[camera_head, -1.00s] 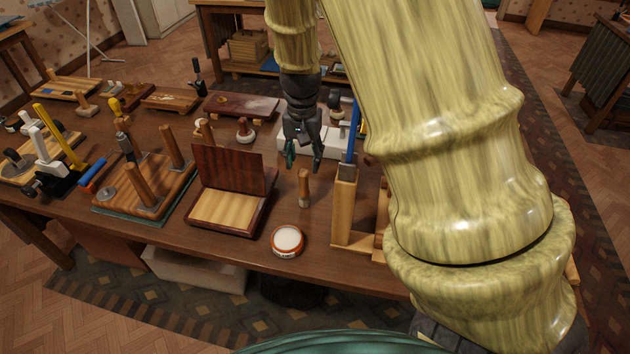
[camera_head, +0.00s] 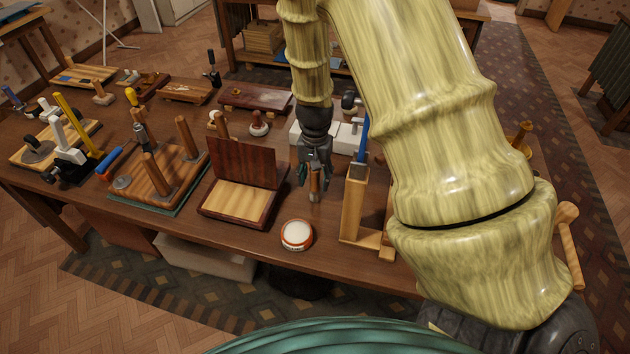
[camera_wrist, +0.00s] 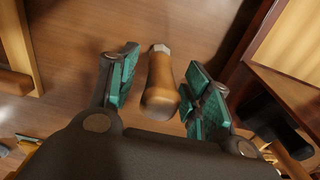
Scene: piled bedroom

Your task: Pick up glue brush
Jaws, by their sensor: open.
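The glue brush (camera_head: 315,187) stands upright on the table, a small wooden handle with a pale metal band at its lower end. In the wrist view the brush (camera_wrist: 160,85) is between the two teal-padded fingers of my gripper (camera_wrist: 160,88), with a gap on both sides. My gripper (camera_head: 314,178) points down around the handle and is open. Its fingers partly hide the handle in the head view. The bristles cannot be made out.
A hinged wooden box (camera_head: 236,205) with its lid up stands to the left. A round white-topped tin (camera_head: 296,235) sits in front. A tall wooden holder (camera_head: 353,205) with a blue tool stands close on the right. The table (camera_head: 225,238) has bare wood near its front edge.

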